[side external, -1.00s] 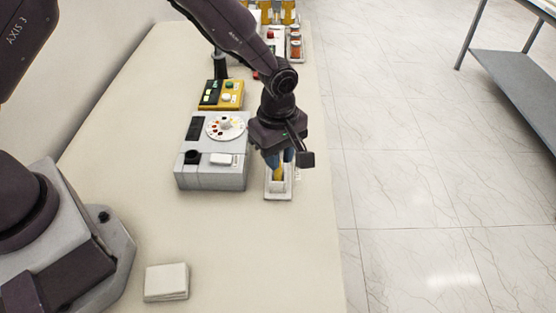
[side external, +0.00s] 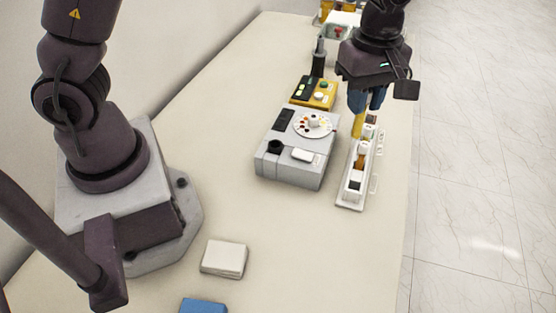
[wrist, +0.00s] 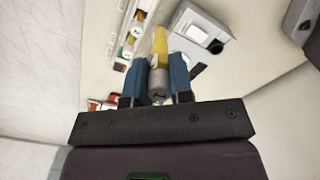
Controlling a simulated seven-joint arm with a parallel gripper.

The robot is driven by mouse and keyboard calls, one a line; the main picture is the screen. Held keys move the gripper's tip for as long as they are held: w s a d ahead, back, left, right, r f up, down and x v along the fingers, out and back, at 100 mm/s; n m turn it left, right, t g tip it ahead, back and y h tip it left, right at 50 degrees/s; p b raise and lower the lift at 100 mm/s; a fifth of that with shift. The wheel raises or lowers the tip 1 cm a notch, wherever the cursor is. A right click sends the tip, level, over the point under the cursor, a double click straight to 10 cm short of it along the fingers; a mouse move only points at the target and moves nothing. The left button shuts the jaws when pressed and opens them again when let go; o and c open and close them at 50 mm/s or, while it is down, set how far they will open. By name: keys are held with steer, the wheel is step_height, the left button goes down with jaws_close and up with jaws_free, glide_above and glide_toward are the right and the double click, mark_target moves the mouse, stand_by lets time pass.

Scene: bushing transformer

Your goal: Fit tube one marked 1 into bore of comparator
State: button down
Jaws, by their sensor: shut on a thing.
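My gripper (side external: 366,108) is shut on a yellow tube (side external: 357,124), which hangs below the blue fingers. In the wrist view the tube (wrist: 159,48) points away between the fingertips (wrist: 160,68). Its number mark cannot be read. The grey comparator (side external: 290,174) stands left of the gripper, with a colour disc on top and a dark round bore (side external: 275,147) at its near left corner. The bore also shows in the wrist view (wrist: 216,46). The tube is apart from the comparator, above the far part of the white rack (side external: 349,205); I cannot tell its exact height.
The rack holds several other tubes. Behind the comparator are a yellow box with buttons (side external: 324,94) and a dark upright cylinder (side external: 318,60). A pale block (side external: 224,258) and a blue block (side external: 203,306) lie near my base.

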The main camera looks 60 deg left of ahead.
steer(key=s+a+n, duration=0.2)
steer(key=s+a, duration=0.2)
steer(key=a, duration=0.3)
steer(key=n, duration=0.2)
glide_above(276, 134)
steer(key=s+d, duration=0.2)
steer(key=d, duration=0.2)
step_height(276, 134, down, 13)
steer(key=shift+f, duration=0.55)
steer(key=shift+f, duration=0.15)
steer(key=c, duration=1)
jaws_free()
